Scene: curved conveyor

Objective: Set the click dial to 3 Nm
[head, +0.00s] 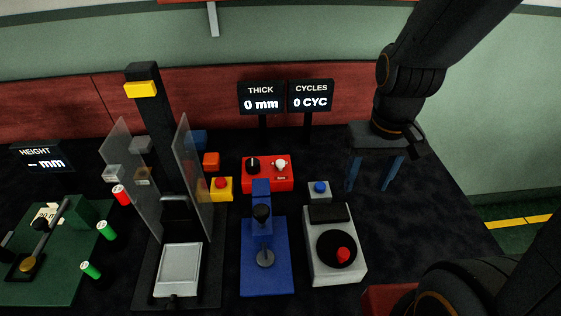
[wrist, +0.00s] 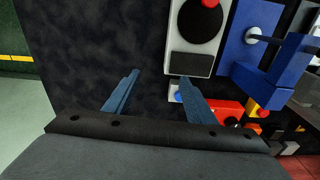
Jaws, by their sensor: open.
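A red box (head: 267,183) stands on the dark table right of centre in the head view. It carries a black knob (head: 253,165) at its left and a white knob (head: 281,164) at its right. I cannot tell which knob is the click dial, and the markings are too small to read. My gripper (head: 373,174) is open and empty, right of the red box and apart from it. In the wrist view my gripper's two blue fingers (wrist: 159,76) are spread over bare table. The red box (wrist: 226,108) shows partly there, beyond the right finger.
A grey box with a blue button (head: 320,188) stands between the red box and my gripper. A blue press (head: 264,278) and a white unit with a black disc (head: 337,270) stand in front. Displays (head: 261,97) stand behind.

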